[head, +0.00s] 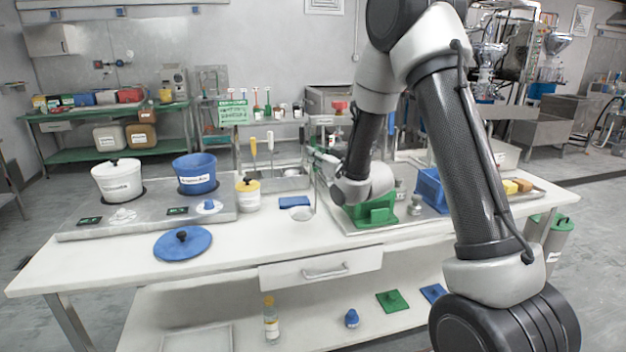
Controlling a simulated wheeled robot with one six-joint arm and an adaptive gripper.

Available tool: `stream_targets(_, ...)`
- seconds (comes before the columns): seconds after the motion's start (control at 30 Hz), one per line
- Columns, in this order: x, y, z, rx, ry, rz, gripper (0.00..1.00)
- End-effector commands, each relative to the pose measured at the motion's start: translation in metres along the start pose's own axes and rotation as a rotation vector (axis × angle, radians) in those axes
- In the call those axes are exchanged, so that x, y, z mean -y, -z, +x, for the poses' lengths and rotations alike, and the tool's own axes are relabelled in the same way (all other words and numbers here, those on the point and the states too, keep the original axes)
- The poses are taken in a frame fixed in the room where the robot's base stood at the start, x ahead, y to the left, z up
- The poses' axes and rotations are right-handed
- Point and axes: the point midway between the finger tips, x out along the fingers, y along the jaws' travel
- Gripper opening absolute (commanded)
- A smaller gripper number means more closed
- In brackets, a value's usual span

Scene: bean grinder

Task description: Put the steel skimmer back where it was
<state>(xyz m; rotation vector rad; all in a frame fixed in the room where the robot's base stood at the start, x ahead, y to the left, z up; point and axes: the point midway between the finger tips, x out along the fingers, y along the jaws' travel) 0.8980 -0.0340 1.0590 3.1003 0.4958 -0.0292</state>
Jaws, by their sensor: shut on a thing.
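My gripper (322,158) is left of my wrist, above the middle of the white table, and appears shut on the upper end of a thin steel handle. The steel skimmer (301,213) hangs below it, its pale round head low over the table beside a blue cloth or pad. The fingertips are small and partly hidden, so the exact grip is unclear. A steel utensil rack (285,180) stands behind, with a yellow-handled tool (253,147) and a white-handled tool (270,143) upright in it. I cannot tell whether the skimmer's head touches the table.
A steel hob holds a white pot (118,181) and a blue pot (195,174) at left. A blue lid (183,243) lies in front. The front middle is clear.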

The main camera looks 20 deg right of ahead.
Motion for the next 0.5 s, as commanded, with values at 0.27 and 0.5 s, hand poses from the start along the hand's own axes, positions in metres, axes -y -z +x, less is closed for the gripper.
stream_targets(0.27, 0.000, -0.039, 0.001, 0.001, 0.001, 0.000, 0.00)
stream_targets(0.5, 0.000, -0.043, 0.001, -0.002, 0.001, -0.001, 0.00)
